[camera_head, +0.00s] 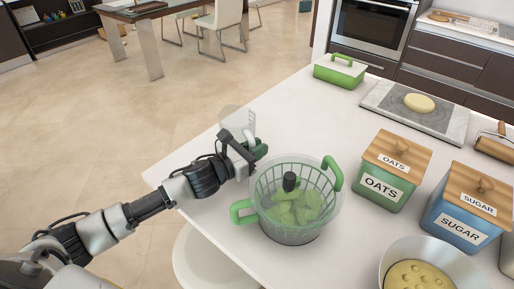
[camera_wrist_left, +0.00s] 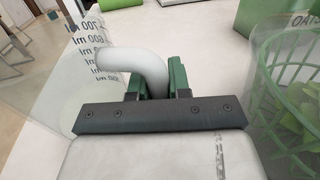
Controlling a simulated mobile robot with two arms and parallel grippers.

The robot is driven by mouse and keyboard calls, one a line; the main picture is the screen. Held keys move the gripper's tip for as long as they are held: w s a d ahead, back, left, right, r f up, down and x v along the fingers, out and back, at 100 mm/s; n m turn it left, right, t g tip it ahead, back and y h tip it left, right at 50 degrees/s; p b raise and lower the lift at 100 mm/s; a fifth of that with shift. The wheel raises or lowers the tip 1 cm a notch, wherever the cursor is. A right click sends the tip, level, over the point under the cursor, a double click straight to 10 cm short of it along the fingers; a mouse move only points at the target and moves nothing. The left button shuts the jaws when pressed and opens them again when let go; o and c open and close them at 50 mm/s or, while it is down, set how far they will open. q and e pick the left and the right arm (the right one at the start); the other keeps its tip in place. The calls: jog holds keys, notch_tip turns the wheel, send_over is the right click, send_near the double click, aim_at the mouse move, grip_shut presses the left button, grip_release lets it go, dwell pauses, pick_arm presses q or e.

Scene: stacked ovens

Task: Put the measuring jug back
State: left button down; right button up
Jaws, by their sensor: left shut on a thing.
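The clear measuring jug (camera_head: 236,118) is at the left edge of the white counter in the head view, beyond my left gripper (camera_head: 258,150). Its see-through body with ml marks shows on the left in the left wrist view (camera_wrist_left: 88,45). My left gripper, with green fingertips (camera_wrist_left: 158,80), is shut on the jug's pale curved handle (camera_wrist_left: 135,62). I cannot tell whether the jug's base touches the counter. My right gripper is out of view.
A salad spinner with a green basket (camera_head: 262,182) stands close right of my left gripper. Oats (camera_head: 380,187) and sugar (camera_head: 462,222) canisters, a bowl (camera_head: 388,258), a green lidded dish (camera_head: 340,72) and a dough board (camera_head: 455,128) are on the counter (camera_head: 310,120). Its far-left middle is clear.

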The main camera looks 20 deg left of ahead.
pick_arm(q)
jog(key=c, duration=1.5)
grip_release()
jog(key=shift+f, duration=0.2)
jog(key=o, duration=0.4)
jog(key=shift+r, duration=0.1)
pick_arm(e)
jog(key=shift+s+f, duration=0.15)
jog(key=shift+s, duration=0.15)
pick_arm(q)
jog(key=shift+o, duration=0.2)
jog(key=shift+r, duration=0.2)
jog(key=b+v, duration=0.2)
jog(key=v, duration=0.8)
jog(key=shift+s+a+f+b, duration=0.1)
jog(key=shift+s+f+b, duration=0.1)
jog(key=shift+b, duration=0.2)
jog(key=shift+v, duration=0.8)
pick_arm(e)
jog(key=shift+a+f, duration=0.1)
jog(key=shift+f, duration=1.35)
pick_arm(q)
jog(key=shift+r, duration=0.15)
